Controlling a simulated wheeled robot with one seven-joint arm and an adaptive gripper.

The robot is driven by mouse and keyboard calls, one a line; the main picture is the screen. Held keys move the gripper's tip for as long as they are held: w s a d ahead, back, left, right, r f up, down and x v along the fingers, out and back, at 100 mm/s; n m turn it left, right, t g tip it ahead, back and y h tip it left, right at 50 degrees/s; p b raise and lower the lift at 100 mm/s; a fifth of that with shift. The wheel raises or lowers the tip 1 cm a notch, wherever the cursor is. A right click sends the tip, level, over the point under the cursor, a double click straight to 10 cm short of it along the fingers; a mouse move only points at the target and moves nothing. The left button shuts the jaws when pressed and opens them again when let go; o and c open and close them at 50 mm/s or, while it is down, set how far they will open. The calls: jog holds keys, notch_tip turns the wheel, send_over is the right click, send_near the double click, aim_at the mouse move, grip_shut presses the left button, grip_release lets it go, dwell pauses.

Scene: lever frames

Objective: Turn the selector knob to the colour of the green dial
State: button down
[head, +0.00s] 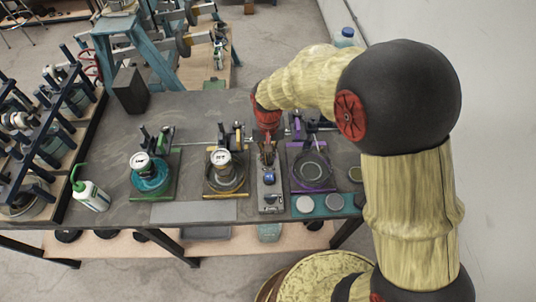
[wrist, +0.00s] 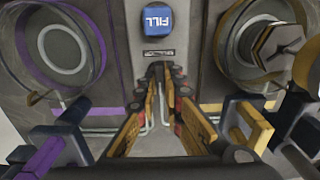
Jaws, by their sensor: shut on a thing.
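The grey control panel (head: 270,198) stands between the yellow and purple stations, with a blue FILL button (wrist: 157,20) on it. My gripper (wrist: 158,76) is over this panel, behind the button in the head view. Its fingers are shut on a small dark part, which I take for the selector knob; the fingertips mostly hide it, and I cannot tell which way it points. The green station (head: 151,194), with a teal dish (head: 150,184) and a white-topped can, is at the left. No separate green dial is clear to me.
The yellow station (head: 226,193) is left of the panel and the purple station (head: 313,188) right of it. A green-capped bottle (head: 91,195) stands at the table's left. A dark rack is far left.

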jog(key=shift+n, duration=0.3)
jog(key=n+p, duration=0.2)
jog(key=n, duration=0.2)
jog(key=shift+n, duration=0.3)
jog(key=shift+n+p, duration=0.95)
jog(key=shift+n, duration=1.25)
jog(key=c, duration=1.9)
grip_release()
